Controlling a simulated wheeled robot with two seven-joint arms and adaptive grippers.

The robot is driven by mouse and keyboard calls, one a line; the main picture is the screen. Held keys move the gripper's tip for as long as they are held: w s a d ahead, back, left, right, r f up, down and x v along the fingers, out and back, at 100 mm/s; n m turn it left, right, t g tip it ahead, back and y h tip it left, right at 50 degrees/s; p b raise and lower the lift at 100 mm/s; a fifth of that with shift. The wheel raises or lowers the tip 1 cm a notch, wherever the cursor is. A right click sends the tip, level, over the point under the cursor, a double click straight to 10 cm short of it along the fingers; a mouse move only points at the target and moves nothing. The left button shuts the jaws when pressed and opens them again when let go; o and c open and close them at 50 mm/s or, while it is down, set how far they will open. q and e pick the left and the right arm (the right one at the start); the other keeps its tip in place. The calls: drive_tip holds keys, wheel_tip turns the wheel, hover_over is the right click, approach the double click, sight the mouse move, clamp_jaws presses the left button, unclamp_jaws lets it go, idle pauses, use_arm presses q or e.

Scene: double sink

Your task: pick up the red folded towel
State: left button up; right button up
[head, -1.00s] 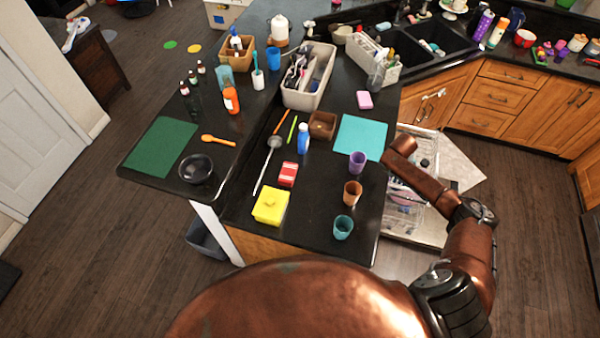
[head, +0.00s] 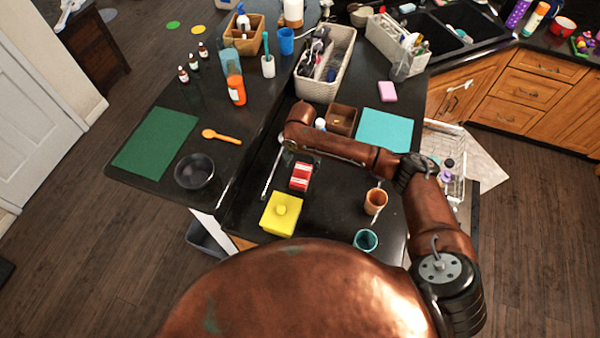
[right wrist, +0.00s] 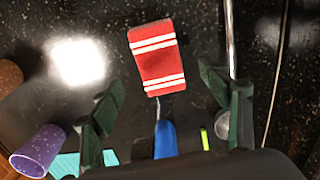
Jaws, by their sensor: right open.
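The red folded towel (head: 301,177) with white stripes lies on the black counter, just above the yellow lidded box in the head view. In the right wrist view the towel (right wrist: 155,60) is ahead of and between the two dark fingers, tilted slightly. My right gripper (right wrist: 164,95) is open and empty, with its fingers spread wider than the towel. In the head view my right gripper (head: 301,157) hangs over the counter at the towel's far end, partly hidden by my arm. I cannot tell its exact height. My left gripper does not show.
A metal ladle (right wrist: 230,45) lies right of the towel in the wrist view. The yellow box (head: 280,218), orange cup (head: 375,201) and teal cup (head: 365,240) stand near the front.

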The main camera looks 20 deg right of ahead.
sight(301, 174)
drive_tip(key=f, duration=0.1)
drive_tip(key=f+p, duration=0.1)
drive_tip(key=f, duration=0.1)
drive_tip(key=shift+s+d+f, duration=0.2)
drive_tip(key=shift+f, duration=0.05)
drive_tip(key=f, duration=0.3)
drive_tip(key=shift+a+f, duration=0.2)
drive_tip(key=shift+f, duration=0.05)
drive_tip(key=shift+w, duration=0.1)
drive_tip(key=c, duration=1.1)
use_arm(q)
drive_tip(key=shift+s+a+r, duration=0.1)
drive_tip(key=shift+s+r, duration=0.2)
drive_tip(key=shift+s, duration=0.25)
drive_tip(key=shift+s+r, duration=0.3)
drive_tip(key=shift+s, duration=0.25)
use_arm(e)
drive_tip(key=shift+c, duration=0.9)
